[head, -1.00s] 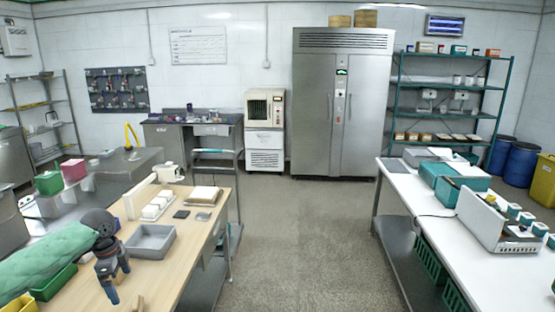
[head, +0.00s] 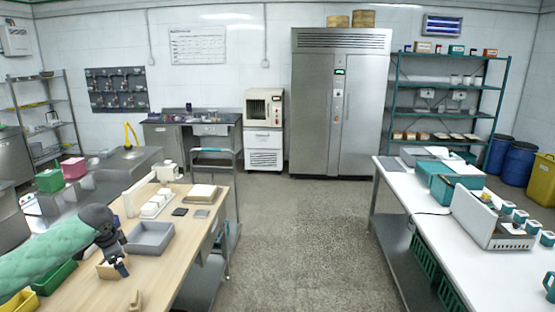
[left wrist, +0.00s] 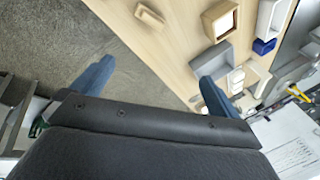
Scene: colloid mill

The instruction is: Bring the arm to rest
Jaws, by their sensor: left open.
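My left arm, in a green sleeve, reaches in from the left of the head view over the wooden table (head: 185,262). My left gripper (head: 121,268) points away over the table, in front of a small open wooden box (head: 106,271) that it partly hides. In the left wrist view its two blue fingers stand wide apart with nothing between them (left wrist: 153,86). The wooden box also shows in the left wrist view (left wrist: 210,30). My right gripper is not in view.
A grey tray (head: 150,250) lies just beyond my left gripper. A small wooden piece (head: 136,301) lies near the table's front. White blocks (head: 157,205) stand further back. A white table (head: 410,190) with equipment is at the right. The floor (head: 290,240) between is clear.

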